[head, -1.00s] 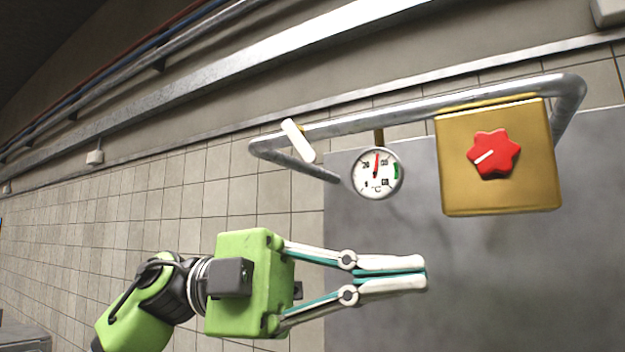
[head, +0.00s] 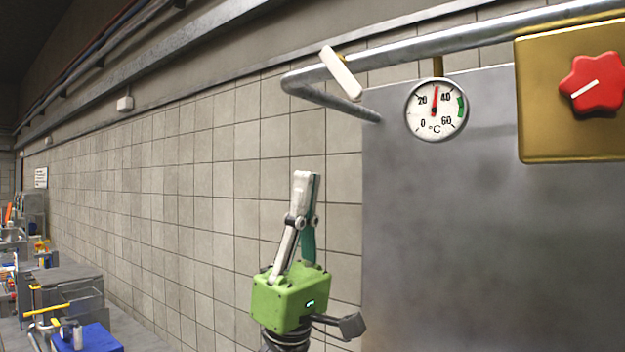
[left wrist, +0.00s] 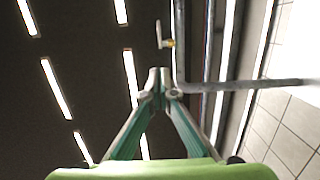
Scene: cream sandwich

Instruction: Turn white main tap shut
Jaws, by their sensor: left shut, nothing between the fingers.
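The white main tap (head: 341,73) is a white lever on the metal pipe at the upper middle of the head view, slanting down to the right. It also shows in the left wrist view (left wrist: 160,36), beyond the fingertips, with a small brass stem at its side. My left gripper (head: 306,174) points up below and a little left of the tap, with a clear gap to it. Its fingers are shut together and empty. In the left wrist view the fingertips (left wrist: 159,72) meet just below the tap in the picture. My right gripper is out of view.
The metal pipe (head: 440,46) runs right from the tap. A round thermometer (head: 436,109) hangs below it, and a brass box (head: 560,135) with a red star knob (head: 594,84) is at the right. Tiled wall lies behind. A cluttered bench with a blue box (head: 88,338) is at lower left.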

